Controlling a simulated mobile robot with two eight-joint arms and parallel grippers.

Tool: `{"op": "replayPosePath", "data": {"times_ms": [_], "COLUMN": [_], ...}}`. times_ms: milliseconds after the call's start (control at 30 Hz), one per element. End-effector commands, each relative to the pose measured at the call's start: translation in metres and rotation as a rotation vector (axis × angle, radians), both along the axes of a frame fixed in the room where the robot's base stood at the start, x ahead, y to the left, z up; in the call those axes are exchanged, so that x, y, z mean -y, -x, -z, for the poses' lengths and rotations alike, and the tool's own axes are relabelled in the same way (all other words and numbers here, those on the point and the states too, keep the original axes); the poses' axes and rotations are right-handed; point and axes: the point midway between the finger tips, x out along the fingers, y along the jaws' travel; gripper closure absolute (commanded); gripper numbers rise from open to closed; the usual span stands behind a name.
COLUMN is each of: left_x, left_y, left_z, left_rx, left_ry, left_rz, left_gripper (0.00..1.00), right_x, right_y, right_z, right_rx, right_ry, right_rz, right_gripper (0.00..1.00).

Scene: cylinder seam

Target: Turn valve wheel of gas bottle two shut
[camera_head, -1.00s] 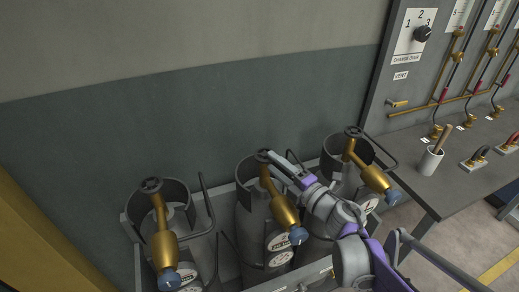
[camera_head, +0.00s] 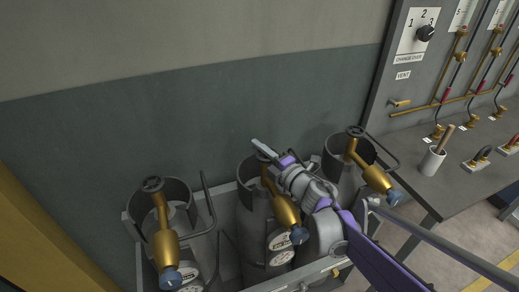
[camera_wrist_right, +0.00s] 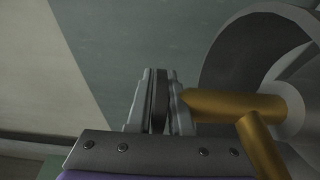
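Gas bottle two (camera_head: 251,215) is the middle of three grey bottles, with a brass valve (camera_head: 284,208) on top. Its small dark valve wheel (camera_head: 262,157) is partly hidden by my right gripper (camera_head: 262,148). In the right wrist view, the wheel shows edge-on as a dark strip (camera_wrist_right: 160,100) between the two fingers of my right gripper (camera_wrist_right: 160,88). The fingers look closed on it, with the brass stem (camera_wrist_right: 225,105) just to their right. My left gripper is not in view.
Bottle one's valve (camera_head: 164,245) stands at left and bottle three's valve (camera_head: 372,172) at right, close to my right arm. A grey bench (camera_head: 440,195) with a cup (camera_head: 432,161) and a wall panel (camera_head: 410,60) are farther right.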

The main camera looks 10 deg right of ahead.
Motion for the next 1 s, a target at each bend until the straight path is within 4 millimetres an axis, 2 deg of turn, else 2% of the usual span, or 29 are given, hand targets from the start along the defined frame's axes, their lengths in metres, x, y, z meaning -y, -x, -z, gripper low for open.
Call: {"op": "replayPosePath", "data": {"times_ms": [33, 100, 367, 533, 700, 1000], "left_x": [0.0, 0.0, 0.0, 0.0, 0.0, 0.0], "left_y": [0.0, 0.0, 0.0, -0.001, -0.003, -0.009], "left_z": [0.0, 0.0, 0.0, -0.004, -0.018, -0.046], "left_rx": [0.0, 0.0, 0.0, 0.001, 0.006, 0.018], "left_ry": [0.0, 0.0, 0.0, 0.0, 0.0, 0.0], "left_rz": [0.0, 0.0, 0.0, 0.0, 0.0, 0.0], "left_gripper": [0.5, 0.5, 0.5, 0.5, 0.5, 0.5], "right_x": [0.0, 0.0, 0.0, 0.001, 0.005, 0.009], "right_y": [0.0, 0.0, 0.0, -0.001, -0.003, -0.004], "right_z": [0.0, 0.0, 0.0, -0.002, -0.005, -0.005], "right_rx": [0.0, 0.0, 0.0, 0.003, 0.006, 0.007], "right_ry": [0.0, 0.0, 0.0, -0.003, -0.006, -0.004], "right_rz": [0.0, 0.0, 0.003, 0.075, 0.204, 0.303], "right_gripper": [0.92, 1.0, 1.0, 1.0, 1.0, 1.0]}}
